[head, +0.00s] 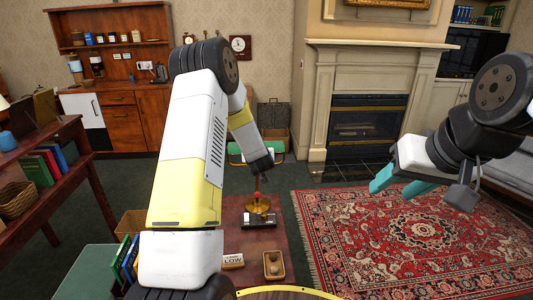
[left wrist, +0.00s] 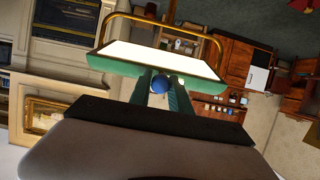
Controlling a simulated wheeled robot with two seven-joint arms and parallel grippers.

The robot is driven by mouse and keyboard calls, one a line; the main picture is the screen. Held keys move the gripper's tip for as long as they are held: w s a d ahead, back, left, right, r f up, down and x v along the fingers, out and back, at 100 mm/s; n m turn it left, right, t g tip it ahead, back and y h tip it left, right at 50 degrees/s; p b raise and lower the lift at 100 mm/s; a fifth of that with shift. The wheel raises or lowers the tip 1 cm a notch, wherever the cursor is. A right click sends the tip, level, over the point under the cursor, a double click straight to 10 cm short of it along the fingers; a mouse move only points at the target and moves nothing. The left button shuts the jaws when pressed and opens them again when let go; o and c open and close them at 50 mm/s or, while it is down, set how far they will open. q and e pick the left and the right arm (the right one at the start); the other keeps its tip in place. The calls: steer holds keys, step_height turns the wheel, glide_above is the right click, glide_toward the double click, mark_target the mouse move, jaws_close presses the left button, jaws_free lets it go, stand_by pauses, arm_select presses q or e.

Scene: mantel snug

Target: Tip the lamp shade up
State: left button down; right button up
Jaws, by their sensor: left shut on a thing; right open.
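My right gripper (head: 395,186) is open and empty, over the rug.
A small sign (head: 232,261), a wooden tray (head: 265,269) and a dark block (head: 250,224) lie on the table near the lamp. A desk with books (head: 39,168) stands at left. The patterned rug (head: 400,240) at right is clear; a fireplace (head: 366,117) is behind.

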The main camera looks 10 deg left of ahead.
arm_select(q)
steer(key=shift+w+a+r, duration=0.1)
steer(key=shift+w+r, duration=0.25)
steer(key=shift+r, duration=0.45)
steer(key=c, duration=1.2)
jaws_free()
steer(key=shift+c, duration=0.2)
steer(key=shift+f, duration=0.1)
steer(key=v, duration=0.7)
steer(key=shift+s, duration=0.4)
